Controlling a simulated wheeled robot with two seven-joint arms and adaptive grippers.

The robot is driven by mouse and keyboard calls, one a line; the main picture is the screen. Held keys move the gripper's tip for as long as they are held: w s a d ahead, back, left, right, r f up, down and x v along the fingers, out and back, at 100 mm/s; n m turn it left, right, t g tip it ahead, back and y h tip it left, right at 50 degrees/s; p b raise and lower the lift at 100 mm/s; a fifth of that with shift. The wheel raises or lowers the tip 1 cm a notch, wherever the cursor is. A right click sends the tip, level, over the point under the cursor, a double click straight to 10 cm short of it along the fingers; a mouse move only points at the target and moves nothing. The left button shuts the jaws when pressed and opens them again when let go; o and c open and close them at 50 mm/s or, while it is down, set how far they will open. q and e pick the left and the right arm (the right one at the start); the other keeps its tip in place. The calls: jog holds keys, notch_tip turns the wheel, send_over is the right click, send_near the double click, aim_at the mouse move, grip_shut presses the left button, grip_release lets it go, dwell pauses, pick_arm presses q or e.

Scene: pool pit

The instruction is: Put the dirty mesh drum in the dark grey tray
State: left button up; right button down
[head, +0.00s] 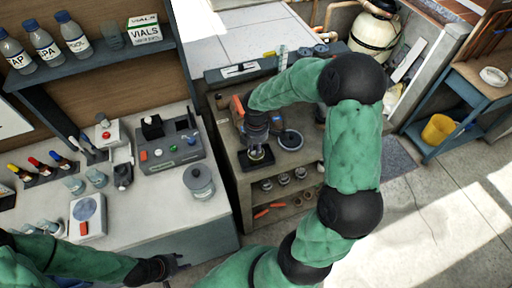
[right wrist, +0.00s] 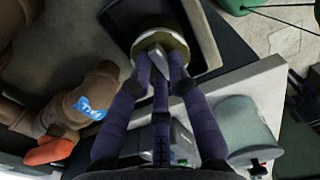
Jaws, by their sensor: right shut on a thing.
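My right gripper (head: 257,146) is shut on the mesh drum (head: 257,154), a small round piece with a pale rim, low over the dark grey tray (head: 268,163). In the right wrist view the fingers (right wrist: 160,62) close on the drum (right wrist: 147,38), which shows an olive-brown side. The tray (right wrist: 207,28) lies around and right of it there. The drum is upright or nearly so; whether it touches the tray floor I cannot tell. My left gripper (head: 180,262) is empty by the front edge of the left counter; its finger gap is too small to judge.
A dark round lid-like piece (head: 291,139) lies right of the tray on the bench. Small jars (head: 284,179) stand on the shelf below.

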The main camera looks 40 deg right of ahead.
jog(key=c, duration=1.2)
grip_release()
jog(key=shift+f, duration=0.15)
notch_tip(320, 180, up, 12)
jog(key=shift+r+p, duration=0.2)
jog(key=shift+p, duration=0.9)
